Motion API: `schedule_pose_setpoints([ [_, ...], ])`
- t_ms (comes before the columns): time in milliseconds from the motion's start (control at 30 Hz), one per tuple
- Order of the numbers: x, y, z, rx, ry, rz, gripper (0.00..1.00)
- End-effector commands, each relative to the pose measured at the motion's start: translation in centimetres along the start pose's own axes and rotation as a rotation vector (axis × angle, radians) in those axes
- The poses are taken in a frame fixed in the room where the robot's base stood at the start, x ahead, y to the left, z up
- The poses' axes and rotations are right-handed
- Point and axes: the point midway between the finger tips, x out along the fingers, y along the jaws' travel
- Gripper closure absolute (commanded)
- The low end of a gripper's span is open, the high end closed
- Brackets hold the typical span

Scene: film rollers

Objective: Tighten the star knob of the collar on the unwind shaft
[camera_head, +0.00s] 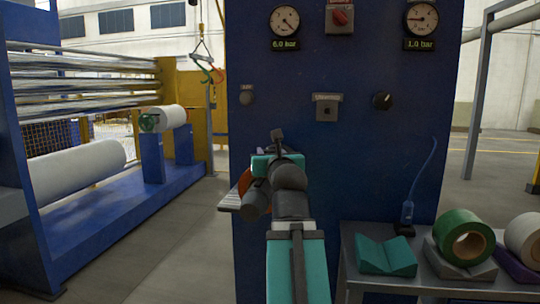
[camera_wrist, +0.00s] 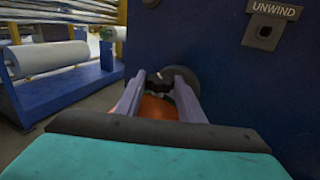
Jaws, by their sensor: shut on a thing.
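My gripper (camera_wrist: 162,80) is in the wrist view, in front of the blue cabinet face, with its two pale fingers closed on a dark lobed piece that looks like the star knob (camera_wrist: 159,88). A grey round disc (camera_wrist: 187,76), perhaps the collar or the end of the unwind shaft, shows just behind the fingertips. An orange rounded thing (camera_wrist: 157,108) lies below and between the fingers; its orange edge (camera_head: 244,182) also shows left of my arm in the head view. There my arm hides the fingertips, the knob and most of the shaft.
The blue cabinet (camera_head: 340,165) stands close ahead, with gauges, an UNWIND switch (camera_head: 327,108) and a black dial (camera_head: 382,100). At right, a grey table (camera_head: 350,262) carries a teal block (camera_head: 386,256) and a green roll (camera_head: 465,238). A roller machine (camera_head: 110,225) stands left; floor between is clear.

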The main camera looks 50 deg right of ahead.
Motion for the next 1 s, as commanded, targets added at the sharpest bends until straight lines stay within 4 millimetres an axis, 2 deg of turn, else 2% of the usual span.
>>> schedule_pose_setpoints([
  [367,-0.06,0.01,-0.14,-0.001,0.003,-0.002,0.87],
  [400,-0.06,0.01,-0.13,-0.001,0.002,-0.002,0.62],
  [500,-0.05,0.01,-0.08,-0.001,0.001,-0.002,0.46],
  [1000,-0.3,0.09,-0.02,-0.001,-0.003,-0.002,0.46],
])
